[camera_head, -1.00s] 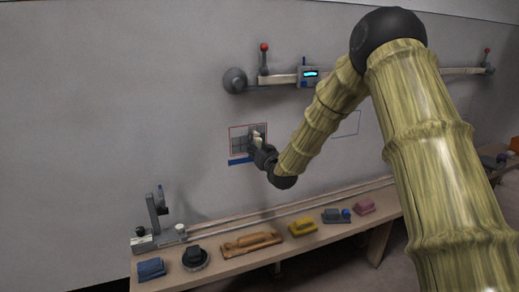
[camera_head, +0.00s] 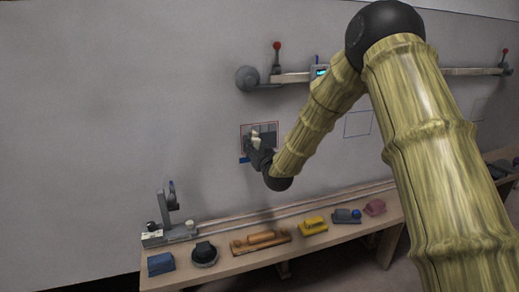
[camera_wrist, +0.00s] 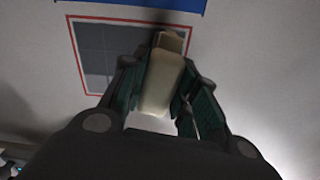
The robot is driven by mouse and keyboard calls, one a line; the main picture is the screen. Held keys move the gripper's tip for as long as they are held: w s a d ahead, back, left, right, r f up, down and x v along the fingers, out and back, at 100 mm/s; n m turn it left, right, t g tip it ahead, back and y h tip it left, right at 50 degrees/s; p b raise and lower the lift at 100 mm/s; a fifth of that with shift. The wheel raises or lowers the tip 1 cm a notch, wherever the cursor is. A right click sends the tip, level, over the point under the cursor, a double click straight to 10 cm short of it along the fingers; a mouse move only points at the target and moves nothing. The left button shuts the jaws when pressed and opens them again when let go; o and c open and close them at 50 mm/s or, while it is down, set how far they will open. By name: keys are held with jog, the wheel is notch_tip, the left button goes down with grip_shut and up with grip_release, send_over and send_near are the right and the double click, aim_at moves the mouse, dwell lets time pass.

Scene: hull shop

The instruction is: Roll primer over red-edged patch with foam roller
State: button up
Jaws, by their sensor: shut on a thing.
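The red-edged patch (camera_head: 270,129) is a grey gridded square on the upright hull wall. It also shows in the wrist view (camera_wrist: 105,45), where its right part is hidden behind the held thing. My gripper (camera_head: 257,143) is in front of the patch's lower left part in the head view. It is shut on a cream, blocky thing, which I take to be the foam roller (camera_wrist: 163,80), seen between the dark green fingers. I cannot tell whether the roller touches the wall.
A blue strip (camera_head: 243,160) lies under the patch. A rail with red-knobbed levers (camera_head: 291,78) runs above. A blue-outlined square (camera_head: 357,124) is to the right.

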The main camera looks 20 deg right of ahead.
jog(key=shift+d+r+p, duration=1.25)
jog(key=shift+d+r, duration=0.45)
jog(key=shift+d, duration=4.05)
jog(key=a, duration=1.4)
jog(key=shift+a+b, duration=0.3)
jog(key=shift+a, duration=0.1)
